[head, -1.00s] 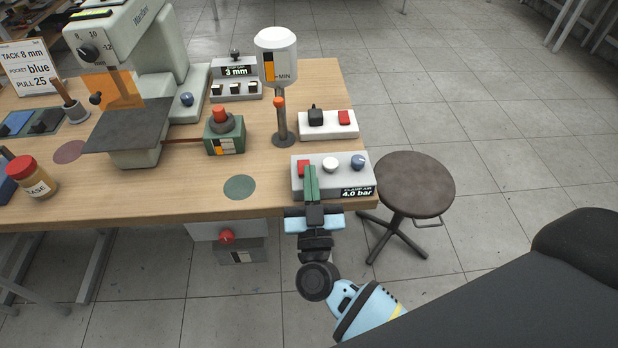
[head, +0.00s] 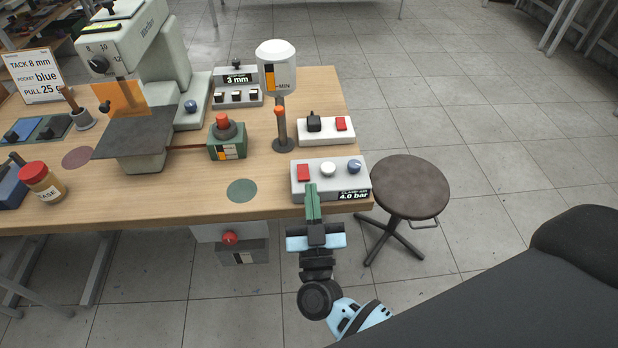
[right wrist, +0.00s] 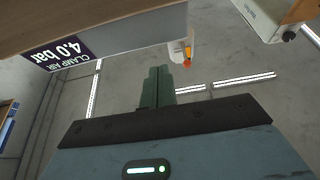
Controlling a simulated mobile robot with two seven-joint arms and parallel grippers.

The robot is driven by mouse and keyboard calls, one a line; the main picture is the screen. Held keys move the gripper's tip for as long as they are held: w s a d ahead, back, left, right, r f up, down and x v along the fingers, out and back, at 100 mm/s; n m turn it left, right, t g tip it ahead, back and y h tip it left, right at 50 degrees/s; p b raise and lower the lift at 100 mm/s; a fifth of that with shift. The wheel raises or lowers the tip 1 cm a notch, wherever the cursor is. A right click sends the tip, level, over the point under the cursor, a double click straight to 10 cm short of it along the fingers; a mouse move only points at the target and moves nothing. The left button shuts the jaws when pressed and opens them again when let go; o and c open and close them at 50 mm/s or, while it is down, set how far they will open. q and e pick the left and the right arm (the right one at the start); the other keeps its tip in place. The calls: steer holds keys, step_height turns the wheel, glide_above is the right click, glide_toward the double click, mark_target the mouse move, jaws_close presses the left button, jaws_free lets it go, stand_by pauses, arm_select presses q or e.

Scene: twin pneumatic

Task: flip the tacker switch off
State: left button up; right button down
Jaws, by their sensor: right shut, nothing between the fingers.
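My right gripper (head: 312,190) is shut and empty, its green fingers at the front of the clamp air box (head: 329,181). That pale box has a red switch (head: 303,172), a white round button, a blue knob and a "CLAMP AIR 4.0 bar" label. The fingertips are just below the red switch; I cannot tell whether they touch the box. The right wrist view shows the closed fingers (right wrist: 157,88) and the label (right wrist: 62,52). Behind, a white box (head: 325,131) carries a black toggle (head: 314,122) and a red rocker (head: 341,124). Which is the tacker switch is not labelled. My left gripper is not in view.
A white-topped post (head: 276,68) stands behind the boxes. A green box with a red button (head: 226,137) and the large pale machine (head: 159,45) are to the left. A round stool (head: 410,186) stands right of the wooden table (head: 180,195).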

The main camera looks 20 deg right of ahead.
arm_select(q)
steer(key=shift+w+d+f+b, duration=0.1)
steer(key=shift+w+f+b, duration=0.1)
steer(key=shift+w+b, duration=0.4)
arm_select(e)
steer(key=v, duration=0.2)
steer(key=f+v, duration=0.1)
steer(key=v, duration=0.1)
steer(key=shift+s+f, duration=0.1)
steer(key=shift+f, duration=0.1)
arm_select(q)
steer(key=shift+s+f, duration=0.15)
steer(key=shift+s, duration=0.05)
